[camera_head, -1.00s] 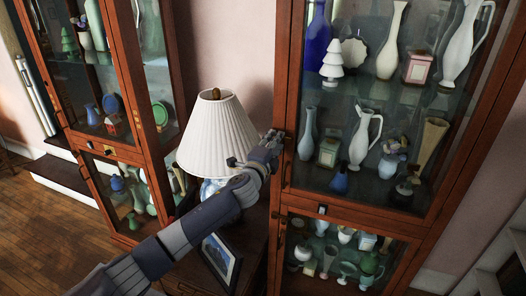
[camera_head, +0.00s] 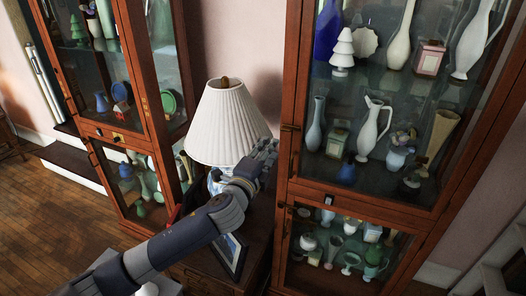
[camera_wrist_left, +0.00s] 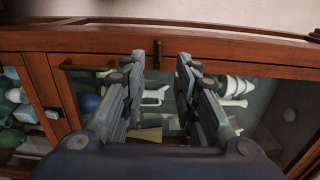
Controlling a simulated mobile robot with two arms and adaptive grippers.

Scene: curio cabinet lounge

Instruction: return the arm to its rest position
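My left arm comes in from the lower left in the head view. My left gripper (camera_head: 266,150) is in front of the lampshade's right side, close to the left edge of the right-hand cabinet. In the left wrist view the two fingers of the left gripper (camera_wrist_left: 168,62) stand apart with nothing between them. Behind them are a wooden cabinet frame (camera_wrist_left: 225,47) and glass with vases behind it. I cannot tell whether the fingers touch the cabinet. My right gripper is not in view.
A white pleated lamp (camera_head: 224,125) stands on a dark side table with a picture frame (camera_head: 229,255). Glass-fronted cabinets stand left (camera_head: 131,137) and right (camera_head: 289,150), full of vases and figurines. Open wooden floor (camera_head: 40,215) lies at the left.

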